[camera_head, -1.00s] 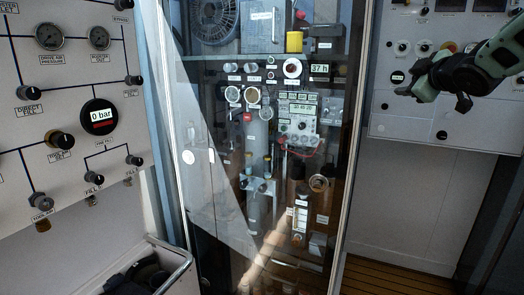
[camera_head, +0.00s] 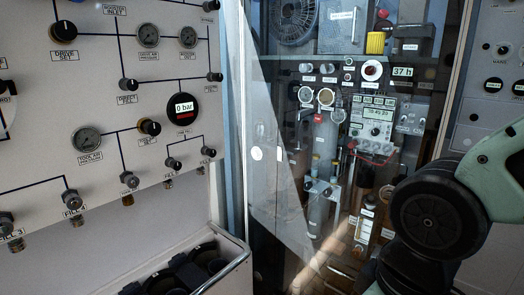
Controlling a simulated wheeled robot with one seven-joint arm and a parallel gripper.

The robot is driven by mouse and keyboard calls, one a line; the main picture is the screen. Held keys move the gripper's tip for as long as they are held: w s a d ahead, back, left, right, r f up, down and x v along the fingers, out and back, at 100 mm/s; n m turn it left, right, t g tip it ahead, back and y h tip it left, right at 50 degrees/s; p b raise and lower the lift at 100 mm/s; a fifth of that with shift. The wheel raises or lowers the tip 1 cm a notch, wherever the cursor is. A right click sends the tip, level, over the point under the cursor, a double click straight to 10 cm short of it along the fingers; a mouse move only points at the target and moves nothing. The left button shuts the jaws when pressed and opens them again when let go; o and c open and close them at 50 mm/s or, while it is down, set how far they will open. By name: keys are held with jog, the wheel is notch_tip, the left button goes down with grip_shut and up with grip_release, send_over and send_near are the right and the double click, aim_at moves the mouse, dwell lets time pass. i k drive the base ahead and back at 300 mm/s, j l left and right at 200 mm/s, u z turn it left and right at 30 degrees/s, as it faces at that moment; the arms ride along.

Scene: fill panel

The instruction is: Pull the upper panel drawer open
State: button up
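No part in view can be clearly made out as the upper panel drawer. The white fill panel (camera_head: 60,110) fills the left side, with gauges, black knobs and a round "0 bar" display (camera_head: 182,108). Below it, at the bottom edge, is an open tray-like holder with a metal rail (camera_head: 232,268) and dark round items in it; its front is cut off. My arm (camera_head: 430,215) shows at the right as a pale green link and a large black joint. My gripper is not in view.
A tall glass-fronted cabinet (camera_head: 275,150) with gauges and equipment behind the glass stands in the middle. A second panel (camera_head: 490,75) shows at the right edge, partly behind my arm. Space before the fill panel looks free of my arm.

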aim_at(488, 114)
jog(key=z, duration=1.15)
